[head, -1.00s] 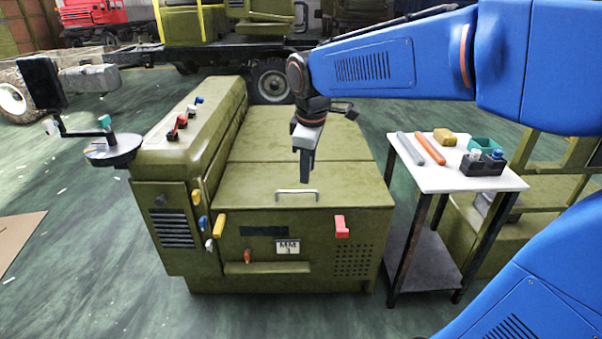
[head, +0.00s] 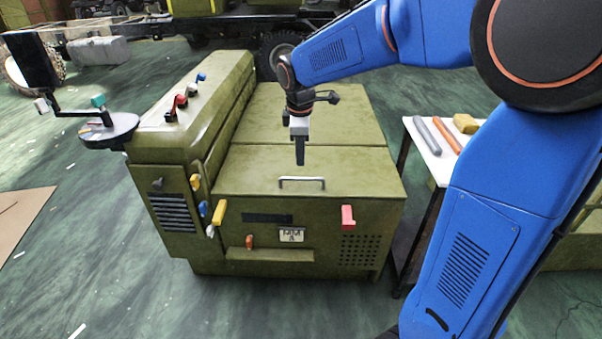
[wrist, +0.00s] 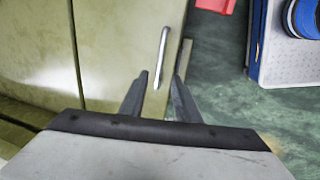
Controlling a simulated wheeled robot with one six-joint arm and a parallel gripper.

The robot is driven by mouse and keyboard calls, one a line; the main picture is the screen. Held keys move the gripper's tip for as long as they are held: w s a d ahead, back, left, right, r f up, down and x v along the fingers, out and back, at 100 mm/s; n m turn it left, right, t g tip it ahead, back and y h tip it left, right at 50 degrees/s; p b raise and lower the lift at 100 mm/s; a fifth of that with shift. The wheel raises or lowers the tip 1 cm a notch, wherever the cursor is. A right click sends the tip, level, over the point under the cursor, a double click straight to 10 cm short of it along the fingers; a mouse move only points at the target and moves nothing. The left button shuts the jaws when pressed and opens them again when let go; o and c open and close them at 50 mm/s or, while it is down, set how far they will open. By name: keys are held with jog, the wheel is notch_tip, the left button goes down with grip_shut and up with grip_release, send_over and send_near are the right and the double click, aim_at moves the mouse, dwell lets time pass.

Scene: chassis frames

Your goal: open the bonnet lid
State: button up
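The bonnet lid (head: 250,165) is the olive-green front panel on top of the machine, lying flat and shut. Its silver bar handle (head: 301,182) stands near the front edge. My gripper (head: 300,162) points down over the lid, just behind the handle in the head view. In the wrist view my gripper (wrist: 160,98) shows two dark fingers apart with nothing between them. The handle (wrist: 163,60) lies ahead of the fingertips, roughly in line with the gap, on the green lid (wrist: 125,45). No contact shows.
A yellow latch (head: 219,212) and a red latch (head: 347,217) sit on the machine's front face. A control console (head: 190,105) rises along the left. A side table (head: 423,135) with tools stands at right, partly hidden by my arm. Floor in front is clear.

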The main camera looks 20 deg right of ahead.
aim_at(301, 179)
jog(key=f, duration=0.3)
jog(key=w+f, duration=0.1)
jog(key=f, duration=0.5)
jog(key=shift+w+d+f, duration=0.2)
jog(key=shift+w+d, duration=0.1)
jog(key=shift+w, duration=0.05)
grip_shut()
